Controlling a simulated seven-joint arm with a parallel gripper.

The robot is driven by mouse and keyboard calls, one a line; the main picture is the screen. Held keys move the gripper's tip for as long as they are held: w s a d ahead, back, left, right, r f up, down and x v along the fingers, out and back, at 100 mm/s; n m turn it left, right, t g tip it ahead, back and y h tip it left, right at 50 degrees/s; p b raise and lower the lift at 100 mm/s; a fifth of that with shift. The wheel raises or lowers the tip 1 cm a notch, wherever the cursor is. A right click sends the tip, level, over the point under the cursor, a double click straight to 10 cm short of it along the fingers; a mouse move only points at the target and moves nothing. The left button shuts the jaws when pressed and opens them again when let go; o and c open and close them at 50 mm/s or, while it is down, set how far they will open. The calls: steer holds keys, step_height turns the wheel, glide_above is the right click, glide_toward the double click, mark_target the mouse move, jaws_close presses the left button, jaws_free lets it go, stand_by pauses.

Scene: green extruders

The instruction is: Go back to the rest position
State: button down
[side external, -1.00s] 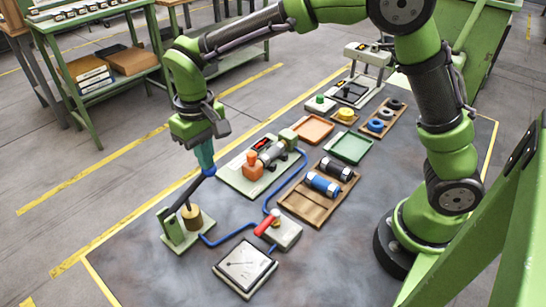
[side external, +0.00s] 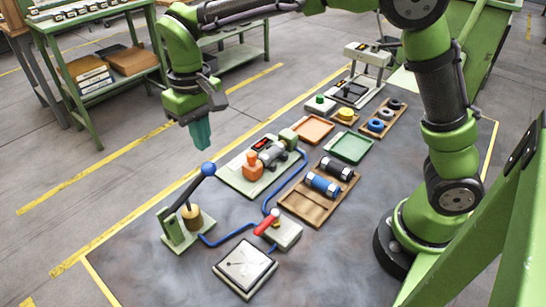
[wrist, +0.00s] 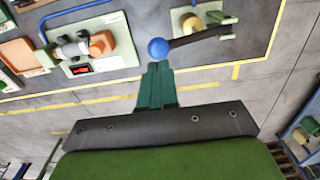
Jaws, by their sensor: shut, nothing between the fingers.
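My gripper (side external: 200,134) is shut and empty, its teal fingers together, hanging in the air above the back left of the work mat. The fingers also show in the wrist view (wrist: 157,68). A lever with a blue ball knob (side external: 208,169) stands just below and in front of my gripper, apart from it in the side view. In the wrist view the blue knob (wrist: 158,48) appears just beyond the fingertips. The lever's dark arm slopes down to a green base with a brass cylinder (side external: 196,217).
A fixture with an orange block (side external: 252,166) stands right of the lever. A red-handled valve (side external: 266,223), a gauge (side external: 245,266), a brown tray with cylinders (side external: 310,205), and orange (side external: 312,128) and green (side external: 350,147) trays lie further around. Space above the mat's left edge is clear.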

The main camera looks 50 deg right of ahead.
steer(key=shift+w, duration=0.1)
steer(key=s+d+r+m+t+y, duration=0.1)
steer(key=s+d+r+m+t, duration=0.1)
steer(key=s+d, duration=0.5)
steer(key=s+d+r+m+t+y, duration=0.1)
steer(key=s+d+r+m+t, duration=0.1)
steer(key=s+d+t, duration=0.3)
steer(key=shift+s+d+r, duration=0.65)
steer(key=shift+s+d, duration=1.1)
steer(key=shift+s, duration=1.05)
